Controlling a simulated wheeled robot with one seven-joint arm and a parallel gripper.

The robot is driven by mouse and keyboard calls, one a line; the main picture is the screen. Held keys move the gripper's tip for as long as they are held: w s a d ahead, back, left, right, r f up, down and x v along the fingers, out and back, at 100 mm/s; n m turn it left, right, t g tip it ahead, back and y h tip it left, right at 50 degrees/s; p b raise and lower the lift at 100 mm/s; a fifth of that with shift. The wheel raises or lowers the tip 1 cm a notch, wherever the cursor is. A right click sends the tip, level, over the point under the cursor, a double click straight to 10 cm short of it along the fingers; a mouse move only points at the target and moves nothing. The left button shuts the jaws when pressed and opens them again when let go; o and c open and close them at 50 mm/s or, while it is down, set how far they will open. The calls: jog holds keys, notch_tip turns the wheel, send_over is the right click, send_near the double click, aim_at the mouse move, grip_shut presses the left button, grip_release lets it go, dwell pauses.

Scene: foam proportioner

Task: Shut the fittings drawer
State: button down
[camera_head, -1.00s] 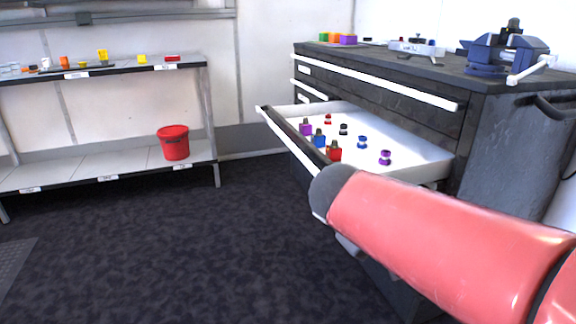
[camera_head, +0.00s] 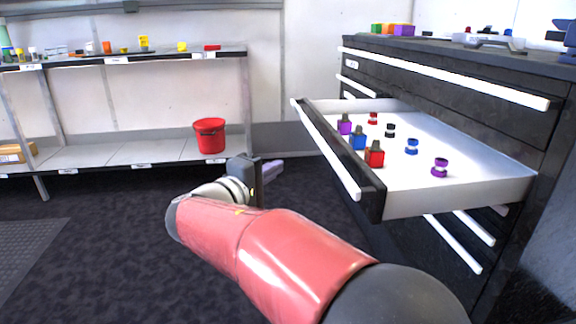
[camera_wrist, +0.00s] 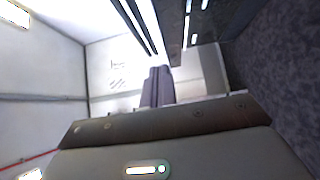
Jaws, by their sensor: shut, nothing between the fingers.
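The fittings drawer (camera_head: 472,203) stands pulled out of the dark cabinet (camera_head: 440,100) at the right of the head view. It has a white inside and a dark front with a long white handle (camera_head: 335,160). Several small coloured fittings, such as a red one (camera_head: 375,155) and a purple one (camera_head: 440,168), stand in it. My gripper (camera_head: 272,170) is left of the drawer front, apart from it, at the end of my red arm. Its fingers (camera_wrist: 157,88) are shut and empty in the wrist view.
More drawers with white handles (camera_head: 452,243) are shut below the open one. A shelf unit (camera_head: 190,152) with a red bucket (camera_head: 209,135) stands at the back left. The dark carpet (camera_head: 110,235) left of my arm is clear.

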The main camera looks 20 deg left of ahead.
jog(key=w+d, duration=0.5)
jog(key=w, duration=0.5)
jog(key=shift+d+b, duration=0.2)
jog(key=shift+b, duration=0.1)
